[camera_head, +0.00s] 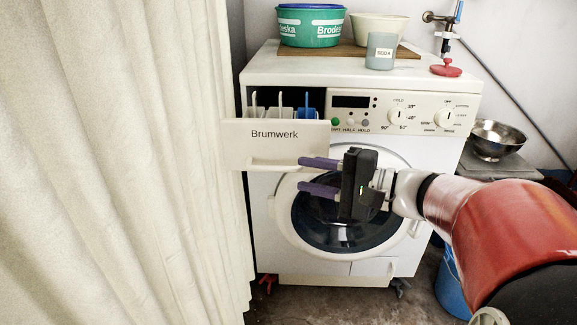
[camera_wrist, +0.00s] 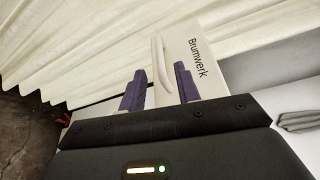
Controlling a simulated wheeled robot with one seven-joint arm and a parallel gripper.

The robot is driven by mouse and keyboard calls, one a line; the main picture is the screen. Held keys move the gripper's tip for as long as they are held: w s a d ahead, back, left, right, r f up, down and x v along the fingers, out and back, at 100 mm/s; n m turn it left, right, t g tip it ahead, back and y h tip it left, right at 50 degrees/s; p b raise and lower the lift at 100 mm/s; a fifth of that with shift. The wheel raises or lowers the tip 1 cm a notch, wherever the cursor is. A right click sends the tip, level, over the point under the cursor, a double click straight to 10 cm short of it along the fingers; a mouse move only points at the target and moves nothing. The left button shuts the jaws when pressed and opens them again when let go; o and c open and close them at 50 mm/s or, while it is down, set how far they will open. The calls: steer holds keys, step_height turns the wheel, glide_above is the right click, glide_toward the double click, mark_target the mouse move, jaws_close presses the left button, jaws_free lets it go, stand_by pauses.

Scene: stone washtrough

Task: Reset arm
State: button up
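My gripper (camera_head: 319,176) is in front of the washing machine (camera_head: 300,240), just right of and slightly below the handle of the detergent drawer (camera_head: 275,143). Its two purple fingers point left and stand apart with nothing between them. In the wrist view the fingers (camera_wrist: 160,88) show on either side of the drawer's handle ledge (camera_wrist: 160,65); I cannot tell whether they touch it. The drawer is pulled out and shows white compartments and a blue insert. My red and white arm comes in from the right.
A cream curtain (camera_head: 120,150) hangs close on the left. On top of the machine stand a green tub (camera_head: 310,28), a SODA cup (camera_head: 381,50) and a red stopper (camera_head: 446,69). A metal bowl (camera_head: 497,138) is at right, with a blue bucket (camera_head: 452,285) below.

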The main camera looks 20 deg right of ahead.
steer(key=s+a+f+n+g+h+p, duration=0.3)
steer(key=s+a+f+n+g+h, duration=0.15)
steer(key=s+a+g, duration=0.35)
steer(key=s+d+f+n+t+h+p, duration=0.2)
steer(key=s+d+n+h, duration=0.3)
steer(key=h, duration=0.3)
steer(key=shift+s+d+n+t, duration=0.3)
steer(key=shift+d+n, duration=0.05)
steer(key=shift+d, duration=0.25)
steer(key=shift+h, duration=0.25)
stand_by(1.0)
